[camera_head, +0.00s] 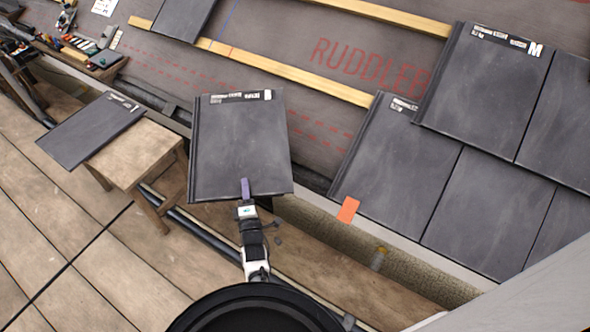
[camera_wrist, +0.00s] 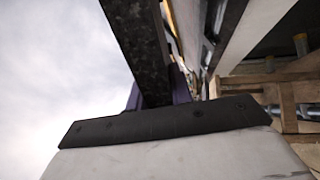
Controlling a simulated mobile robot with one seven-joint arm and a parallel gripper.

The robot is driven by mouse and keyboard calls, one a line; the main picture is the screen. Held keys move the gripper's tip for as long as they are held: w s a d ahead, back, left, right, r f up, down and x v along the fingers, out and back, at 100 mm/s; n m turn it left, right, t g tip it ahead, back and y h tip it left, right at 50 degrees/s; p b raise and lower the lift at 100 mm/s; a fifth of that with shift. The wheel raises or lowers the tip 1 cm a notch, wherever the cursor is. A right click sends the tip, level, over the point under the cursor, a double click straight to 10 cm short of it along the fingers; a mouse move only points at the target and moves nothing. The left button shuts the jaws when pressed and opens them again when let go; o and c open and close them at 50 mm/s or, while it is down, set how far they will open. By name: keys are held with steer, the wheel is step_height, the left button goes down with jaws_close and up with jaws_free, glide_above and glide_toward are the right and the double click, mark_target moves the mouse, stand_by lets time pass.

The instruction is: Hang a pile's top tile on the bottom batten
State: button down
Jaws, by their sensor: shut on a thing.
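My gripper (camera_head: 245,188) is shut on the lower edge of a dark grey tile (camera_head: 240,145), which has a white label strip along its top edge. In the wrist view, the purple fingers of my gripper (camera_wrist: 157,95) clamp the tile (camera_wrist: 137,40), seen edge-on. The held tile is in front of the roof edge, and in the picture its top edge shows below the bottom batten (camera_head: 285,72). Whether it touches the roof is unclear. Another dark tile (camera_head: 90,128) lies on a wooden stool (camera_head: 138,158) at the left; how many lie there is hard to tell.
Laid tiles (camera_head: 395,165) cover the right side, one with an orange tag (camera_head: 348,209). An upper batten (camera_head: 390,17) crosses the grey underlay (camera_head: 290,40). Another tile (camera_head: 172,17) lies at the top left. A bench with tools (camera_head: 95,60) stands far left.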

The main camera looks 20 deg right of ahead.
mark_target(290, 168)
steer(key=w+d+m+g+h, duration=0.1)
steer(key=d+m+h, duration=0.1)
steer(key=d+h, duration=0.2)
steer(key=w+d+m+g+h+b, duration=0.1)
steer(key=d+m+h, duration=0.1)
steer(key=d+h, duration=0.2)
steer(key=d+r+m+g+h+b, duration=0.1)
steer(key=d+m+h, duration=0.1)
steer(key=d+h, duration=0.2)
steer(key=shift+w+d+r+m+h, duration=0.1)
steer(key=shift+w+d+m+h, duration=0.1)
steer(key=shift+d, duration=0.45)
steer(key=shift+w+d+m+h, duration=0.1)
steer(key=shift+w+d, duration=0.1)
steer(key=shift+d, duration=0.45)
steer(key=shift+s+d+m+g+h+b, duration=0.1)
steer(key=shift+d+m+g+h+b, duration=0.2)
steer(key=shift+d+g+h, duration=0.35)
steer(key=w+d+f+b, duration=0.1)
steer(key=f+b, duration=0.1)
steer(key=d+f+b, duration=0.1)
steer(key=f+b, duration=0.1)
steer(key=b, duration=0.1)
steer(key=w+d+f+b, duration=0.1)
steer(key=f+b, duration=0.1)
steer(key=b, duration=0.1)
steer(key=shift+w+d+f, duration=0.15)
steer(key=shift+w, duration=0.2)
steer(key=shift+s, duration=0.15)
steer(key=shift+p, duration=0.3)
